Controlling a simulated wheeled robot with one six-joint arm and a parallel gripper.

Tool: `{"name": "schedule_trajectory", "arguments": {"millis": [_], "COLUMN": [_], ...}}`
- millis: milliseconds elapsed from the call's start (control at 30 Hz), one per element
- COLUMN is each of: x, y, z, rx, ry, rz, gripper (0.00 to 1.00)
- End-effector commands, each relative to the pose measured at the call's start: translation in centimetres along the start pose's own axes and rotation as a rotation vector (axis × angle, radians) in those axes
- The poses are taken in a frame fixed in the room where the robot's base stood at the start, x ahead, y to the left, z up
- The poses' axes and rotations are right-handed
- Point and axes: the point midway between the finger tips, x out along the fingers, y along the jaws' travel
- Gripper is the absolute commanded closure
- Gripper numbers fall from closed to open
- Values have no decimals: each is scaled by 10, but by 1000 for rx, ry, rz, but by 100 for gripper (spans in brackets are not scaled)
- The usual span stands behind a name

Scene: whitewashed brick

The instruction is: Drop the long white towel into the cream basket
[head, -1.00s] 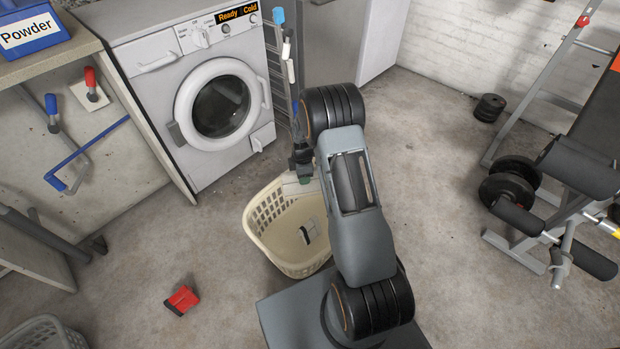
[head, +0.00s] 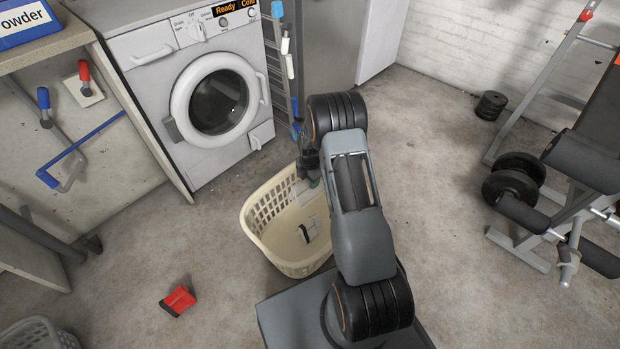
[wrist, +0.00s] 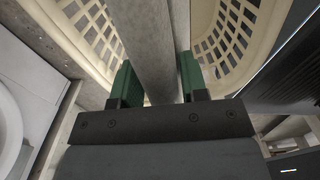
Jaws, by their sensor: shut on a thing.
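The cream basket (head: 262,243) stands on the floor left of my arm in the head view. Its slotted walls also show on both sides in the wrist view (wrist: 235,40). My gripper (wrist: 158,80), with green finger pads, is shut on the long white towel (wrist: 150,40), which looks grey in shade. The towel runs as a straight strip from between the fingers to the top of the wrist view. In the head view my gripper (head: 311,172) is over the basket's far right part, partly hidden by my arm.
A small black and white item (head: 306,231) shows inside the basket. A washing machine (head: 205,90) stands behind, with a folded rack (head: 280,75) beside it. A red item (head: 178,300) lies on the floor. Weights and a bench (head: 575,190) stand at the right.

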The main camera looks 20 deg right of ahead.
Motion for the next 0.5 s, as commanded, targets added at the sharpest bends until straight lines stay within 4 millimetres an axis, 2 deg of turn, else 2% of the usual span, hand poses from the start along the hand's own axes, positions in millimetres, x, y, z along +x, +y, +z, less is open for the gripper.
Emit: {"name": "schedule_trajectory", "arguments": {"millis": [33,200,500], "x": [9,20,21], "y": [0,0,0], "z": [0,0,0], "rx": [0,1,1], "ry": [0,-1,-1], "rz": [1,1,2], "gripper": [100,100,100]}}
